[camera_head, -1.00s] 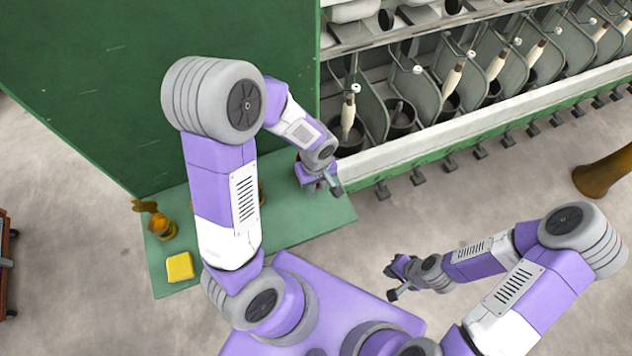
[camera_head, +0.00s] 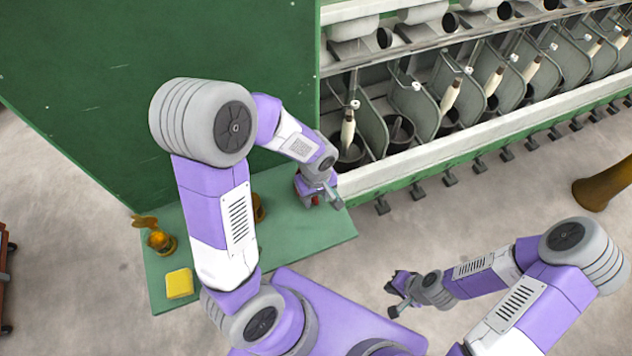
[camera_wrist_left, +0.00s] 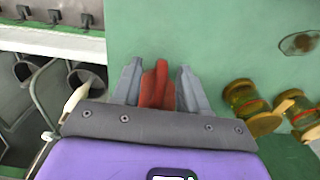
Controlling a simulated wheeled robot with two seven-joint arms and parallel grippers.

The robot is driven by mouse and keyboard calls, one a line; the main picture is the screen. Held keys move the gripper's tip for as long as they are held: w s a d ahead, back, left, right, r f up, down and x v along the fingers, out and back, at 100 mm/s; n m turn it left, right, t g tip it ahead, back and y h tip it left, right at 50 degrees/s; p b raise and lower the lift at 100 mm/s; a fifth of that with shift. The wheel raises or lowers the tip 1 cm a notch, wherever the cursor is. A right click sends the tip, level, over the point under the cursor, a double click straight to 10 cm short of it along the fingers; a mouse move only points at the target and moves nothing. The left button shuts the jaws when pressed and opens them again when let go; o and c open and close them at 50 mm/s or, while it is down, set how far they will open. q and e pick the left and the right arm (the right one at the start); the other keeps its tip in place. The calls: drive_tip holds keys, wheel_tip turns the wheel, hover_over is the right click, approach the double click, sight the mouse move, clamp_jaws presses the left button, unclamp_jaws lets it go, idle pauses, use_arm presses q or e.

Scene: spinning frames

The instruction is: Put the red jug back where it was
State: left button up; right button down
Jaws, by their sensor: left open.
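The red jug (camera_wrist_left: 157,85) stands between the two fingers of my left gripper in the left wrist view, over the green shelf. In the head view only a small red bit of the jug (camera_head: 315,200) shows under my left gripper (camera_head: 323,202), near the right end of the green shelf (camera_head: 300,230). The left gripper is open, with a finger on each side of the jug; whether they touch it I cannot tell. Most of the jug is hidden in the head view. My right gripper (camera_head: 394,298) is open and empty over the floor.
Another amber jar (camera_head: 258,208) is partly hidden by my left arm. A green panel (camera_head: 90,90) rises behind. The spinning frame (camera_head: 400,150) is right of the shelf.

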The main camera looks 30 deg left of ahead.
use_arm(q)
wheel_tip(320, 180, up, 10)
drive_tip(key=shift+p, duration=0.3)
drive_tip(key=shift+s, duration=0.15)
idle(0.3)
